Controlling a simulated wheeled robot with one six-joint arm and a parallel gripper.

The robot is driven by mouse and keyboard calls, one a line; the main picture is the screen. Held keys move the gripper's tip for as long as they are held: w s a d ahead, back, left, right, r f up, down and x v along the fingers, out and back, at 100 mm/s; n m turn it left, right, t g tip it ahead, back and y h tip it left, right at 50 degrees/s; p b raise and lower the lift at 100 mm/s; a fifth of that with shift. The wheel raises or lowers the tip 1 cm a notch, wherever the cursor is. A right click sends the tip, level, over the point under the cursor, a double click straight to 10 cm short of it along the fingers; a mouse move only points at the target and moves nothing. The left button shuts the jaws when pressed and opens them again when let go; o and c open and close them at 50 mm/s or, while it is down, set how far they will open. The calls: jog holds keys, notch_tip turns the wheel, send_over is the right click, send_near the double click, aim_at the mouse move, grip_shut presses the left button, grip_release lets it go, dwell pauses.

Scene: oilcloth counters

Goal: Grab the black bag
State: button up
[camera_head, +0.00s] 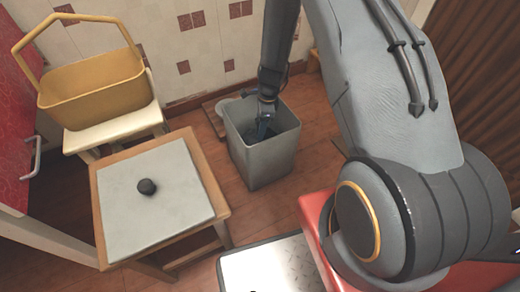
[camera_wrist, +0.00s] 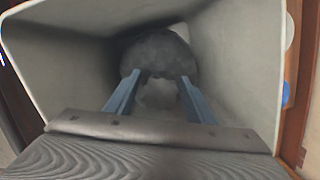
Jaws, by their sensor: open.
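A dark grey, rounded lump that looks like the black bag (camera_wrist: 160,52) lies deep inside a grey bin (camera_head: 262,164). In the wrist view the bin's pale walls (camera_wrist: 245,60) surround it. My gripper (camera_wrist: 160,78) is open and reaches down into the bin, its two blue fingers apart with the lump at and beyond their tips. I cannot tell whether the fingers touch it. In the head view my gripper (camera_head: 264,128) shows at the bin's mouth, and the bin's contents are mostly hidden.
A small black lump (camera_head: 147,186) sits on a grey-topped wooden table (camera_head: 120,225) left of the bin. A yellow basket (camera_head: 92,100) stands on a stool (camera_head: 115,130) behind. The tiled wall is close behind the bin. A red cabinet (camera_head: 12,120) is at far left.

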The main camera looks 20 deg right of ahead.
grip_shut()
jog(key=shift+r, duration=0.1)
